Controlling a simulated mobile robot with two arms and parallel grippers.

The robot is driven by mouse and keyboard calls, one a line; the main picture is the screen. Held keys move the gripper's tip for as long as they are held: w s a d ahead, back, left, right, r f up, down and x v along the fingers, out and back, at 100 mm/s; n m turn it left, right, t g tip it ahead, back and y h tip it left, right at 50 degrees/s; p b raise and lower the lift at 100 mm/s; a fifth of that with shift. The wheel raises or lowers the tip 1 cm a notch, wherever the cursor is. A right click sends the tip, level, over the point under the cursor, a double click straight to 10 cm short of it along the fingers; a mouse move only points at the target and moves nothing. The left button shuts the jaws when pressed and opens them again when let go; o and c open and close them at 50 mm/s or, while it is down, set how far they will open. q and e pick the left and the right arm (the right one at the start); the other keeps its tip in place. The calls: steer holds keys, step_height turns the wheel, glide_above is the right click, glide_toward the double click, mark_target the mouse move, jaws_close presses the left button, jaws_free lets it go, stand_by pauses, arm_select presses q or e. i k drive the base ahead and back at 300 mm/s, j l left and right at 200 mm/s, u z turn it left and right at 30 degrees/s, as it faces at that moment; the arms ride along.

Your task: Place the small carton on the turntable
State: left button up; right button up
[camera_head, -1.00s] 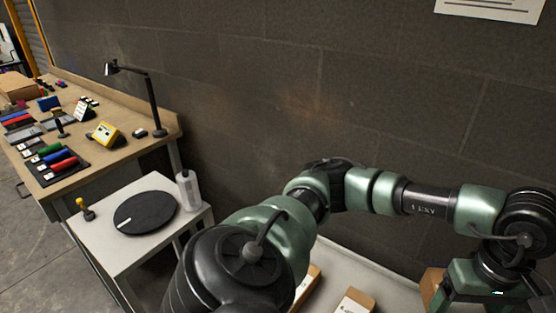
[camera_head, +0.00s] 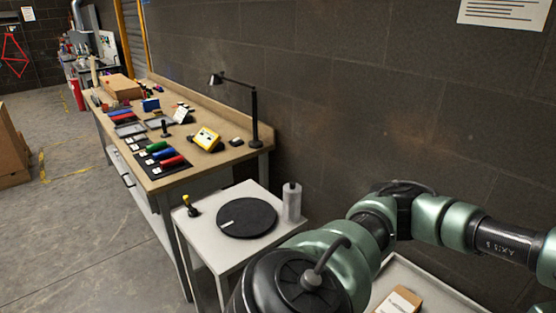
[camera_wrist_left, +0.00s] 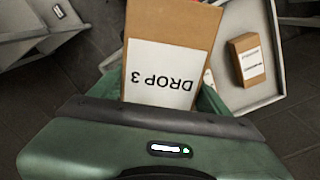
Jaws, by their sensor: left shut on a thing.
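The turntable (camera_head: 247,218) is a flat black disc with a white mark, lying on a small white table in the head view. In the left wrist view my left gripper (camera_wrist_left: 160,98) is shut on a brown carton (camera_wrist_left: 172,30) with a white label reading DROP 3. The held carton and the left gripper are outside the head view, where only my green and black arm shows. A smaller carton (camera_wrist_left: 246,58) with a white label stands in a pale tray in the wrist view. My right gripper is not in view.
The white table (camera_head: 215,245) also bears a pale bottle (camera_head: 291,203) right of the turntable and a small yellow-and-black item (camera_head: 190,206) to its left. The workbench (camera_head: 180,180) behind holds a lamp and several tools. A tray (camera_head: 436,283) with a carton (camera_head: 400,300) lies lower right.

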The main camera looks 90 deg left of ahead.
mark_target(246, 214)
steer(key=k+j+u, duration=0.15)
steer(key=u, duration=1.2)
steer(key=i+j, duration=0.1)
steer(key=j, duration=0.35)
steer(key=i+j, duration=0.1)
steer(key=j, duration=0.35)
steer(key=i+j+u, duration=0.1)
steer(key=j, duration=0.4)
steer(key=i+j, duration=0.15)
steer(key=j, duration=0.3)
